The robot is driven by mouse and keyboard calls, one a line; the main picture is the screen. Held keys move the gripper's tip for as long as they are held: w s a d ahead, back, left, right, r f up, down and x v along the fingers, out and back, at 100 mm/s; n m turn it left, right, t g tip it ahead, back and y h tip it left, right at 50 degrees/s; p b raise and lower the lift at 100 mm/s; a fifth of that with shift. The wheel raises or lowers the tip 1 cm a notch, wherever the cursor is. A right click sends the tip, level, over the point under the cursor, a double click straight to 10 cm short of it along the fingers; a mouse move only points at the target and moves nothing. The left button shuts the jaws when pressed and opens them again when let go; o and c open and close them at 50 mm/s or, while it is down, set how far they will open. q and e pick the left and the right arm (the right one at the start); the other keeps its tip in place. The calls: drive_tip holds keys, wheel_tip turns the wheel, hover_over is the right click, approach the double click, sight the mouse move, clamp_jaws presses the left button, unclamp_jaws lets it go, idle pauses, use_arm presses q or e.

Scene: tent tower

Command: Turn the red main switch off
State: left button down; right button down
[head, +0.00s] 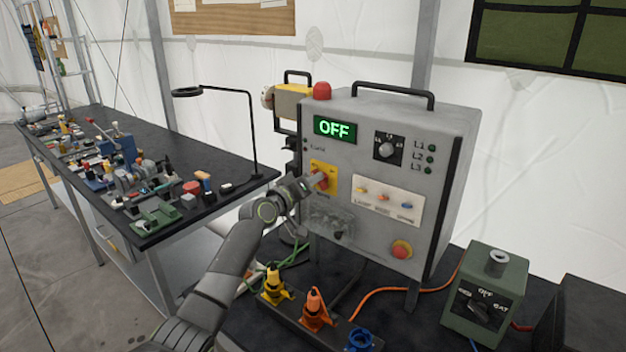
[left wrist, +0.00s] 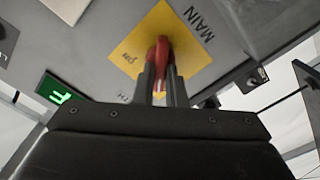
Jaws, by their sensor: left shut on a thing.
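The red main switch (left wrist: 162,52) sits on a yellow plate (left wrist: 140,35) marked MAIN in the left wrist view. The yellow plate also shows on the front of the grey control box (head: 440,150) in the head view. My left gripper (head: 314,181) is at the plate, shut on the red switch handle; in the left wrist view its two fingers (left wrist: 160,80) lie on either side of the handle. The gripper hides much of the switch in the head view. The green display (head: 335,129) on the box reads OFF. My right gripper is not in view.
A green box (head: 485,297) is at right, a cluttered workbench (head: 262,178) at left.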

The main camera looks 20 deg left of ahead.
use_arm(q)
drive_tip(key=shift+f+n, duration=0.1)
drive_tip(key=shift+n, duration=0.3)
drive_tip(key=c, duration=1.5)
unclamp_jaws()
drive_tip(key=b+v, duration=0.2)
drive_tip(key=v, duration=1.5)
drive_tip(key=shift+s+a, duration=0.15)
drive_tip(key=shift+s, duration=0.05)
